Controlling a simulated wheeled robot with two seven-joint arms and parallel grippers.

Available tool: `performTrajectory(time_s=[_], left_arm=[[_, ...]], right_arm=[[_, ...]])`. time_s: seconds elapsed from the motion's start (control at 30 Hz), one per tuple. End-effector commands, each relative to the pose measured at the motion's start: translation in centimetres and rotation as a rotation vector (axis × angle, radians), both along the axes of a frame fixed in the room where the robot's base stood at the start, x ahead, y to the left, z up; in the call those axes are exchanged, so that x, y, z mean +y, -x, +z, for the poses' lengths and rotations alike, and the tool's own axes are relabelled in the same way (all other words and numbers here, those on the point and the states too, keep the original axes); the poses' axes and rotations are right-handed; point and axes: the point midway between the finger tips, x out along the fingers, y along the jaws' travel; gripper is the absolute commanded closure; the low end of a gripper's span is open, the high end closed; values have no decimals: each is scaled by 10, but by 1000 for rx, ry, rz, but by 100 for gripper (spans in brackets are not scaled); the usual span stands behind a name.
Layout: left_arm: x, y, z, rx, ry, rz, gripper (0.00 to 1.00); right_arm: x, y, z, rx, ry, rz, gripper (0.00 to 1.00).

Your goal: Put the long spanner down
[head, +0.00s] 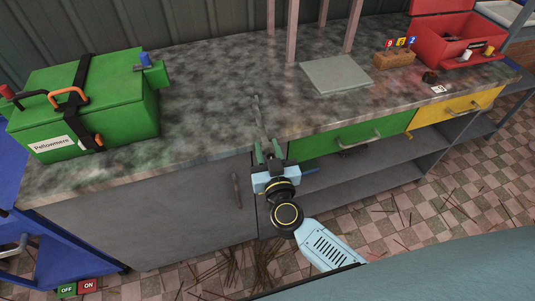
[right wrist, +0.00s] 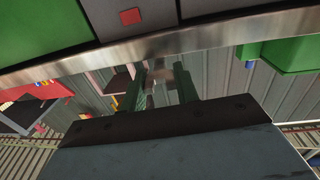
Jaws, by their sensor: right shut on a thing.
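The long spanner (head: 259,115) is a thin grey bar. It points away from my right gripper (head: 268,150), over the front part of the worktop (head: 205,120) in the head view. My right gripper is shut on its near end, at the worktop's front edge. In the right wrist view the two green fingers of the right gripper (right wrist: 160,90) have the spanner (right wrist: 158,78) between them, partly hidden and blurred. I cannot tell whether the spanner touches the worktop. My left gripper is not in view.
A green box (head: 85,105) with black straps stands at the left. A grey plate (head: 336,74) lies by the pink posts. A wooden block (head: 394,60) and a red toolbox (head: 460,42) are at the back right. The worktop's middle is clear. Thin sticks litter the floor.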

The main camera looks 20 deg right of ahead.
Motion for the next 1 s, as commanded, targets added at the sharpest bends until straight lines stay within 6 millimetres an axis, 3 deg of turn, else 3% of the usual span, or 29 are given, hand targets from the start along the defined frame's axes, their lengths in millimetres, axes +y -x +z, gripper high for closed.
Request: performTrajectory(time_s=[0.5, 0.53, 0.67, 1.0], left_arm=[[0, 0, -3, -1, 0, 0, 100], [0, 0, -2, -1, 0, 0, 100], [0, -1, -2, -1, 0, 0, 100], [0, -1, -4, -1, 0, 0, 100]], right_arm=[[0, -1, -9, -3, -2, 0, 95], [0, 0, -8, -2, -3, 0, 66], [0, 0, -8, -2, -2, 0, 48], [0, 0, -9, -3, -2, 0, 48]])
